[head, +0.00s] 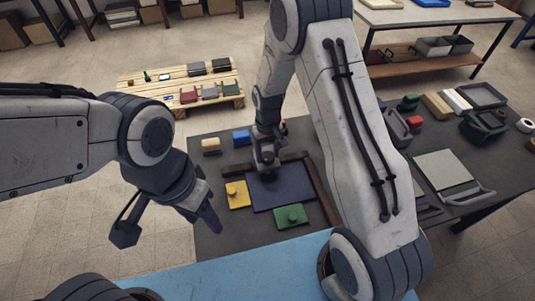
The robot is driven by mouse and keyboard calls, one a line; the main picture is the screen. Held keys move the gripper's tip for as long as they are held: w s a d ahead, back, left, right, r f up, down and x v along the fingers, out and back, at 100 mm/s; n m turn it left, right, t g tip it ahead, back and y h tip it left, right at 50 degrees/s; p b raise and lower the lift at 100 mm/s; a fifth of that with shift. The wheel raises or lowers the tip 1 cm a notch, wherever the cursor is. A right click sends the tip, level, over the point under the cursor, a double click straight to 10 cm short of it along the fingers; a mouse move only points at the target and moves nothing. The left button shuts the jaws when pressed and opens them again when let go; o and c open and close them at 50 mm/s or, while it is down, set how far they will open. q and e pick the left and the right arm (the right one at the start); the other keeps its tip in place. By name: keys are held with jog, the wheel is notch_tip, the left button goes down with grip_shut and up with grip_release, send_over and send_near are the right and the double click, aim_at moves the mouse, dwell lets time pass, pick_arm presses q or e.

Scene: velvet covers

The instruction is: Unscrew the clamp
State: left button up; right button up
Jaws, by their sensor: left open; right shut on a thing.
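My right gripper (266,168) points down at the top edge of a dark blue panel (285,192) on the dark work table. It is shut on a small dark part there, which I take to be the clamp; the fingers hide most of it, and I cannot tell how far its screw is turned. My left gripper (167,232) is open and empty, its fingers wide apart, above the floor and the table's left edge, well apart from the panel.
Dark brown strips (318,190) edge the panel. A yellow block (237,194) and a green block (291,215) with knobs lie beside it. Beige (211,145) and blue (241,137) blocks stand behind. Trays and a grey board (443,168) crowd the right. A pallet (135,84) stands behind.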

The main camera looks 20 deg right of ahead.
aim_at(268, 156)
jog(key=n, duration=0.3)
jog(key=shift+n, duration=0.3)
jog(key=shift+r+n+b, duration=0.1)
jog(key=shift+n+b, duration=0.4)
jog(key=shift+n, duration=1.3)
jog(key=o, duration=1.4)
jog(key=shift+r, duration=0.45)
notch_tip(268, 156, up, 10)
jog(key=shift+f+b, duration=0.25)
jog(key=shift+b, duration=0.75)
